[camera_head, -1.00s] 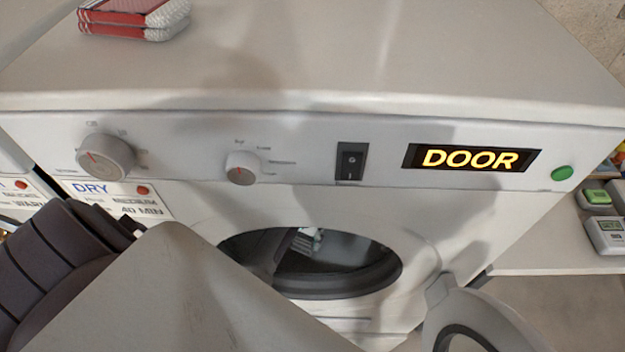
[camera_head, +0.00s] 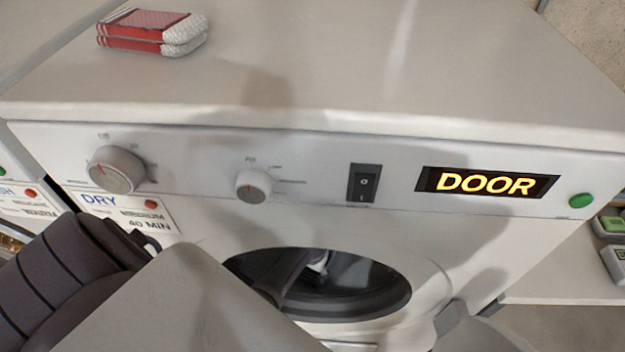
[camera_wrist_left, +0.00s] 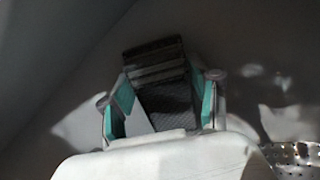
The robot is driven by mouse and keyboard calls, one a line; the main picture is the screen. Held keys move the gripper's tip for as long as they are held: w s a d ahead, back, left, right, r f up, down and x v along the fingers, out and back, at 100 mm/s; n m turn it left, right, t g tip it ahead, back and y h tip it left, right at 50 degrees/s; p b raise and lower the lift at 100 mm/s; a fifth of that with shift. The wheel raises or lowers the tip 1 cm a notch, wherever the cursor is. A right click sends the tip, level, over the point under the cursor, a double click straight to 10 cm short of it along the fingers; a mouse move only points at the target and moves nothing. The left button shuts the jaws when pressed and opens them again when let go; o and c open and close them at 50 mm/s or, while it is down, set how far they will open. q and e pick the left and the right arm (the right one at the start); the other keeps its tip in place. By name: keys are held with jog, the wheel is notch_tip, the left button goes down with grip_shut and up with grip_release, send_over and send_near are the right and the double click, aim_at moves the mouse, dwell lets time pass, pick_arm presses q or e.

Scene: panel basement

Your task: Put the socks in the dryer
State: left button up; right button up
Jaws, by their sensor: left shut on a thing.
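The white dryer (camera_head: 330,225) fills the head view, with its round door opening (camera_head: 375,285) showing a dark drum. Its open door (camera_head: 475,335) is partly visible at the lower right. A red and white folded pair of socks (camera_head: 150,32) lies on top of the dryer. My left arm reaches in from the left, and a small part of my left gripper (camera_head: 318,264) shows inside the opening. In the left wrist view, my left gripper (camera_wrist_left: 162,98) is shut on dark grey striped socks (camera_wrist_left: 155,62), inside the dim drum. My right gripper is not in view.
The panel has two dials, a black switch (camera_head: 364,183), a lit DOOR display (camera_head: 487,184) and a green button (camera_head: 581,200). A DRY, medium, 40 min card (camera_head: 125,208) hangs at the left. Devices (camera_head: 615,228) stand at the right. Perforated metal (camera_wrist_left: 292,158) shows inside the drum.

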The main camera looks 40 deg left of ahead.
aim_at(312, 271)
pick_arm(q)
jog(key=shift+f, duration=0.1)
jog(key=o, duration=1.2)
jog(key=shift+o, duration=0.2)
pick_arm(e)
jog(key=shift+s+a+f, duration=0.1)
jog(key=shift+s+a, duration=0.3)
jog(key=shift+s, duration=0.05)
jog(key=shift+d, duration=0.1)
pick_arm(q)
notch_tip(312, 271, up, 12)
jog(key=p, duration=0.1)
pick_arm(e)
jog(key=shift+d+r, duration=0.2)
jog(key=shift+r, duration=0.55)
